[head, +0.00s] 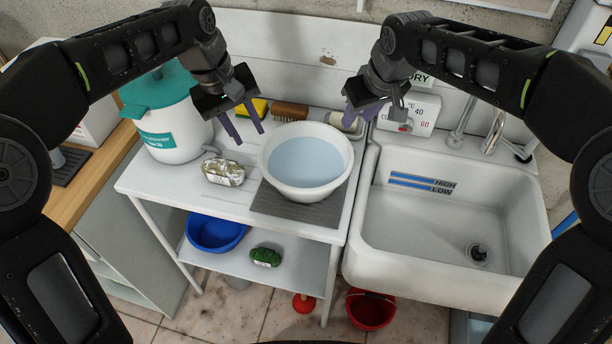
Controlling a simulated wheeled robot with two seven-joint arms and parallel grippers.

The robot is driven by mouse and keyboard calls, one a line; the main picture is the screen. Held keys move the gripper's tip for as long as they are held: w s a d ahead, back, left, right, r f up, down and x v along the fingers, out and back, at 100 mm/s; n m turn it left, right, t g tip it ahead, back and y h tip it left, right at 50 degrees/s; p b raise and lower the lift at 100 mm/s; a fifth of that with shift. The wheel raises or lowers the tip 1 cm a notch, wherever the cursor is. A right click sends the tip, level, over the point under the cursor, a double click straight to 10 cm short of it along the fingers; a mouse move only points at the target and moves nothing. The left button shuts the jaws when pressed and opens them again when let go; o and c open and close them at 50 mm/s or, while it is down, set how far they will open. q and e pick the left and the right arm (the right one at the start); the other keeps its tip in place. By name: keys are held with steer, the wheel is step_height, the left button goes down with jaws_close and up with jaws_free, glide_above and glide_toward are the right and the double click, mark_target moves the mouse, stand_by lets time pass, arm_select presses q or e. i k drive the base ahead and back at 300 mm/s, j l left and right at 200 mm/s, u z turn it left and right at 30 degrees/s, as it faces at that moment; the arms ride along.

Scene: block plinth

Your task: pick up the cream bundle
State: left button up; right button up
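A mottled cream-and-grey bundle (222,171) with a pale band lies on the white table, left of the white basin. My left gripper (250,136) is open and empty, with its purple fingers spread. It hangs above the table, up and right of the bundle in the picture, apart from it. My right gripper (361,120) is open and empty behind the basin, near the sink's back left corner. In the picture it partly covers a small pale object (338,120) on the table's back edge.
The basin (347,166) holds bluish water on a grey mat (290,210). A white tub with teal lid (172,130) stands left; a yellow sponge (259,107) and brown brush (291,112) lie behind. A blue bowl (213,232) and green bundle (265,257) are below. The sink (440,225) is right.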

mark_target(217, 170)
steer(key=k, duration=1)
